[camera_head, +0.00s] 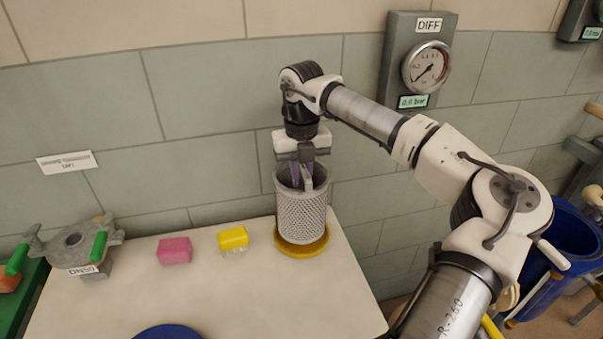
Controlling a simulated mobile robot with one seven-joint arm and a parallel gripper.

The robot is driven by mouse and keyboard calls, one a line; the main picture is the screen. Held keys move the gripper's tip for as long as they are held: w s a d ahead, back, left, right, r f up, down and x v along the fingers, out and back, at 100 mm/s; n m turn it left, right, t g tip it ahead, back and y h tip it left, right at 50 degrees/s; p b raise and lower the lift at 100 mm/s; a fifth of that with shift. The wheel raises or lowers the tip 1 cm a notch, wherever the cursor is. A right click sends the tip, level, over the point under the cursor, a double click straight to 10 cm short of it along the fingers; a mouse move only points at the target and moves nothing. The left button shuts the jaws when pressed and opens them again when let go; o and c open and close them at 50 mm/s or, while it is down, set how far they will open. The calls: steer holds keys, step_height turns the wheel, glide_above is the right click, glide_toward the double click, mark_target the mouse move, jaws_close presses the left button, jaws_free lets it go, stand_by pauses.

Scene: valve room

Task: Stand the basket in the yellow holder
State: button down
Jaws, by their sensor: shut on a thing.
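The basket (302,218) is a grey perforated metal cylinder, open at the top. It is upright over the yellow holder (301,248), a round yellow piece on the white table. The basket's lower end hides the middle of the holder, and I cannot tell whether it rests fully inside. My gripper (302,180) points down from above into the basket's mouth. Its fingers are shut on the basket's handle or upper part; the exact contact is partly hidden.
On the white table (230,290) are a pink block (174,251), a yellow brush (233,239) and a blue round thing (168,333) at the front edge. A grey DN50 fitting (75,242) with green handles stands left. A DIFF gauge (427,67) is on the wall. A blue bin (568,250) stands right.

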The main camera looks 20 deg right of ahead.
steer(key=shift+f+b, duration=1.05)
steer(key=shift+f, duration=0.3)
stand_by(1.5)
stand_by(0.4)
steer(key=c, duration=1)
jaws_free()
steer(key=shift+o, duration=0.2)
steer(key=shift+r+p, duration=2.2)
steer(key=shift+r, duration=1.25)
